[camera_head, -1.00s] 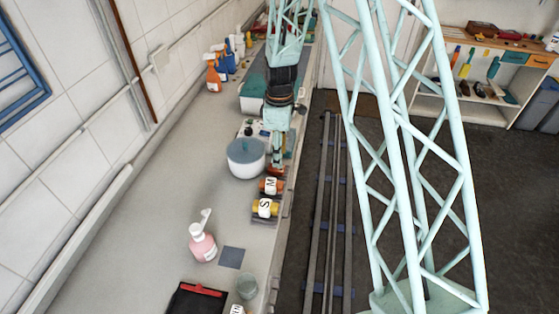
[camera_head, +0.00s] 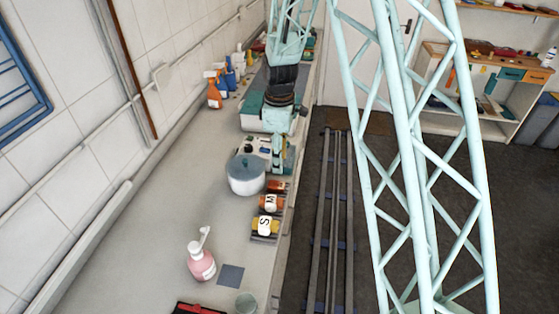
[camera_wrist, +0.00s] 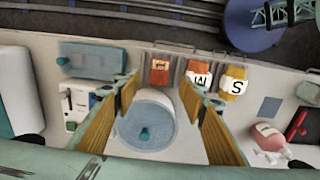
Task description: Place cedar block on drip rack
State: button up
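A small plain red-orange block (camera_head: 277,186), which I take to be the cedar block, sits at the counter's front edge beside an orange lettered block (camera_head: 270,203) and a yellow block (camera_head: 266,226) marked S. In the wrist view the red-orange block (camera_wrist: 160,70) shows beyond my fingertips, with no finger touching it. My gripper (camera_wrist: 160,84) is open and empty, its brown fingers wide apart. In the head view my gripper (camera_head: 279,170) hangs just past the block, beside the round pot. A dark slatted rack (camera_head: 264,239) shows under the yellow block; I cannot tell whether it is the drip rack.
A lidded grey-blue pot (camera_head: 246,174) stands close to my gripper. A pink pump bottle (camera_head: 201,262), a dark square (camera_head: 231,275) and a glass (camera_head: 246,303) are nearer the camera. Spray bottles (camera_head: 214,92) stand by the wall. The left counter is clear.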

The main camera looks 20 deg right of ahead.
jog(key=shift+r, duration=0.15)
dwell(0.4)
jog(key=s+r+m+t, duration=0.1)
jog(key=s+r+m, duration=0.2)
jog(key=s+r, duration=0.9)
jog(key=s+r+m+t, duration=0.1)
jog(key=s+r+m, duration=0.2)
jog(key=s+r, duration=0.9)
jog(key=s+r+m+t, duration=0.1)
jog(key=s+r+m, duration=0.2)
jog(key=s, duration=0.7)
jog(key=s+r+m, duration=0.3)
jog(key=s+r, duration=0.4)
jog(key=s, duration=0.4)
jog(key=shift+s+a+r+m+t, duration=0.25)
jog(key=shift+a+r+m+t, duration=0.1)
jog(key=shift+a+t, duration=0.1)
notch_tip(320, 180, down, 12)
jog(key=b, duration=1.2)
jog(key=shift+f+b, duration=0.15)
jog(key=shift+b, duration=0.15)
